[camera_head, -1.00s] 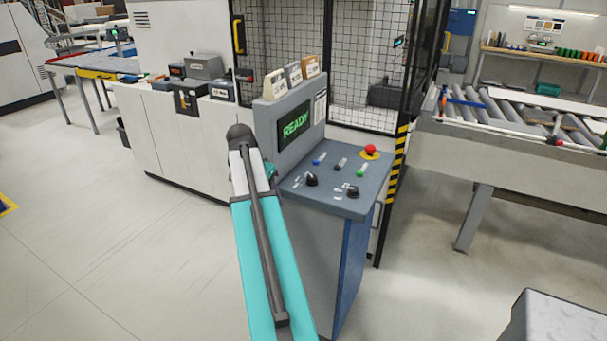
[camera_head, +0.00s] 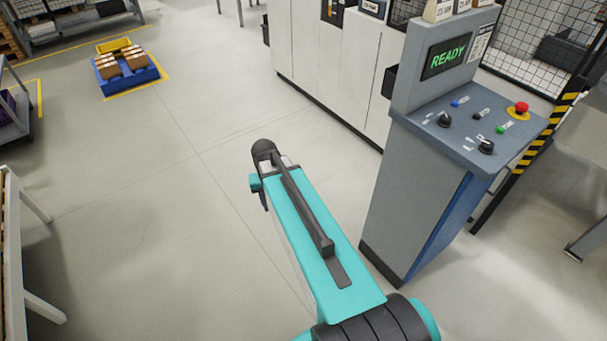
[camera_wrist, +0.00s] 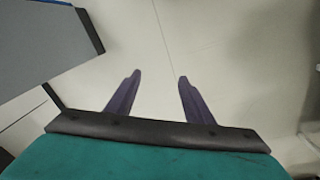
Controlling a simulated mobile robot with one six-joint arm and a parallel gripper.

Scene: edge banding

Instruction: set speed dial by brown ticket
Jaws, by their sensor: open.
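A grey control console (camera_head: 410,190) stands right of centre in the head view, its screen (camera_head: 447,56) showing READY in green. Its sloped panel has two black dials, one at left (camera_head: 444,119) and one at right (camera_head: 486,146); their labels are too small to read, so I cannot tell which is for speed. Tickets stand on top, cut by the picture's upper edge: a cream one (camera_head: 437,11) and a brown one (camera_head: 481,3) at the right. In the wrist view my gripper (camera_wrist: 159,76) is open and empty above the floor, apart from the console.
A red stop button (camera_head: 521,108) and small blue, black and green controls share the panel. A striped post (camera_head: 540,134) stands right of the console. White cabinets (camera_head: 330,65) stand behind. Floor to the left is clear up to a blue pallet (camera_head: 128,76) with boxes.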

